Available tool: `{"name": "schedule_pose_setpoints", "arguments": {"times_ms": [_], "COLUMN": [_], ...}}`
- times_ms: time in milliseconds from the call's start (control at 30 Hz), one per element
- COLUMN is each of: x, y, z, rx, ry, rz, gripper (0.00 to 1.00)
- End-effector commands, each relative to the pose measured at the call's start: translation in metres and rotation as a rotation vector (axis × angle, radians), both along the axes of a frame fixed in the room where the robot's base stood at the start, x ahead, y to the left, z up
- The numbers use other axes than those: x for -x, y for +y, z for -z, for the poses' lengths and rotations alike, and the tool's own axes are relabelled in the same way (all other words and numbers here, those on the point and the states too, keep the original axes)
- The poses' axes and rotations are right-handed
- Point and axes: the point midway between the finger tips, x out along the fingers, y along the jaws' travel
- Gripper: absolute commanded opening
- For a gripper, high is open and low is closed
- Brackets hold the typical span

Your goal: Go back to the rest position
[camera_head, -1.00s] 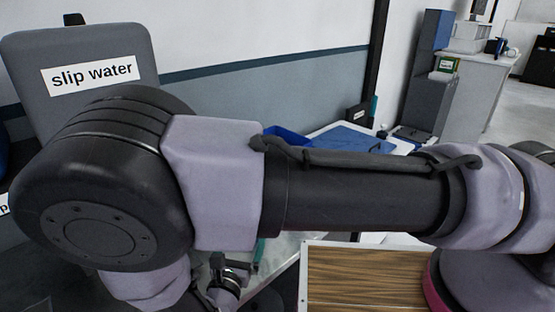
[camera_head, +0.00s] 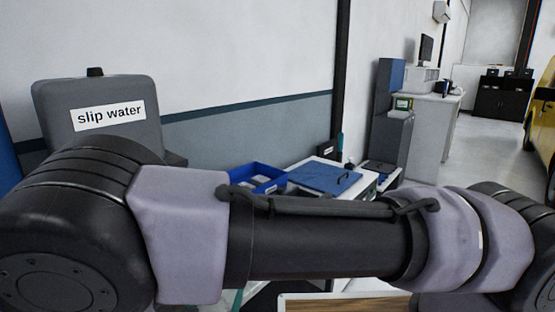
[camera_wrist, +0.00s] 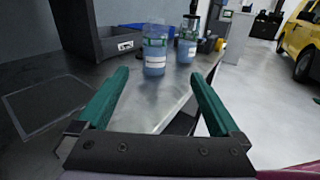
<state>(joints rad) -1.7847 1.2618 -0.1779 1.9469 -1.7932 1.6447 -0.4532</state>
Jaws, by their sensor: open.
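My gripper (camera_wrist: 158,98) shows in the wrist view with its two green fingers spread wide apart. It is open and nothing is between the fingers. Beyond the fingertips a metal-topped bench (camera_wrist: 158,112) carries a clear bottle with blue liquid (camera_wrist: 154,58) and a second blue-liquid bottle (camera_wrist: 187,48). The bottles stand upright, apart from the gripper. In the head view my folded arm crosses the lower part of the picture, and the gripper is hidden from that camera.
A grey tank labelled slip water (camera_head: 108,112) stands at the left. Behind my arm are a blue bin (camera_head: 256,178) and a blue board (camera_head: 325,178). A grey cabinet (camera_head: 390,130) stands farther back. Open floor (camera_head: 487,160) lies at the right, with a yellow vehicle (camera_wrist: 300,42) beyond.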

Motion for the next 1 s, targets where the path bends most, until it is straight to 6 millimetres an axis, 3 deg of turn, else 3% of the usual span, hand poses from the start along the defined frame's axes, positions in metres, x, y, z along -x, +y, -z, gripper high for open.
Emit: {"name": "schedule_pose_setpoints", "arguments": {"times_ms": [367, 567, 667, 800, 1000], "x": [-0.033, -0.060, -0.077, -0.100, -0.116], "y": [-0.025, -0.053, -0.075, -0.119, -0.186], "z": [-0.037, -0.070, -0.093, -0.135, -0.191], "rx": [-0.121, -0.248, -0.342, -0.538, -0.870], "ry": [0.059, 0.108, 0.140, 0.190, 0.236], "rz": [0.205, 0.401, 0.537, 0.788, 1.148], "gripper": [1.00, 1.00, 1.00, 1.00, 1.00]}}
